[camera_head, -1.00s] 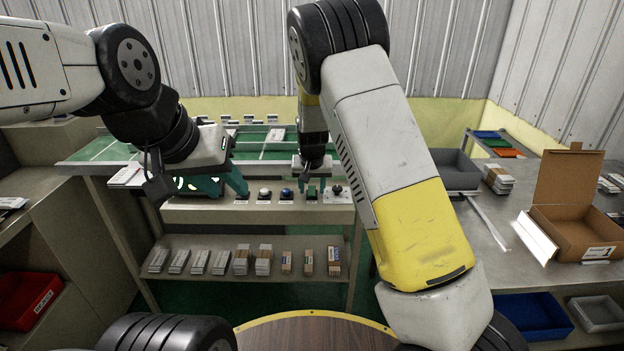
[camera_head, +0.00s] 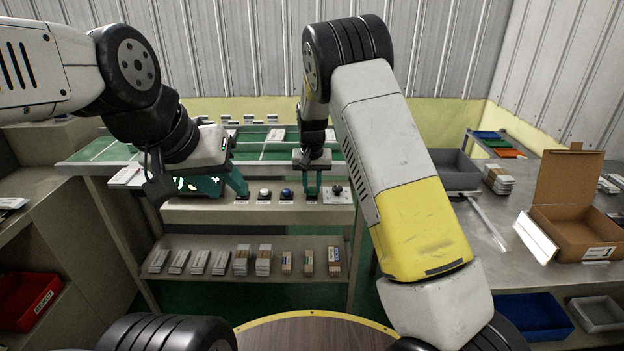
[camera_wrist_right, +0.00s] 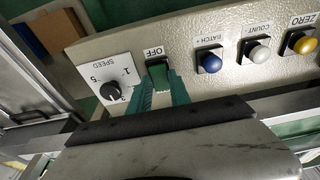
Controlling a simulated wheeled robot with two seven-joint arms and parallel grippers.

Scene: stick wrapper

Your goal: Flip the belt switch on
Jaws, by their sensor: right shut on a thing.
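The belt switch (camera_wrist_right: 158,74) is a green rocker in a black frame with an OFF label (camera_wrist_right: 153,51), on the beige control panel (camera_wrist_right: 205,25). In the head view my right gripper (camera_head: 312,190) is at the panel, between the blue button and the black speed knob, and hides most of the switch. In the right wrist view my right gripper (camera_wrist_right: 161,88) has its teal fingers close together at the switch, shut on it. How far the rocker is tipped is hard to tell. My left gripper (camera_head: 212,188) hangs at the panel's left end, teal fingers apart, empty.
Beside the switch are a blue button (camera_wrist_right: 209,60), a white button (camera_wrist_right: 257,50), a yellow button (camera_wrist_right: 302,42) and the speed knob (camera_wrist_right: 109,91). A green conveyor belt (camera_head: 250,148) runs behind the panel. An open cardboard box (camera_head: 575,215) stands on the right table.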

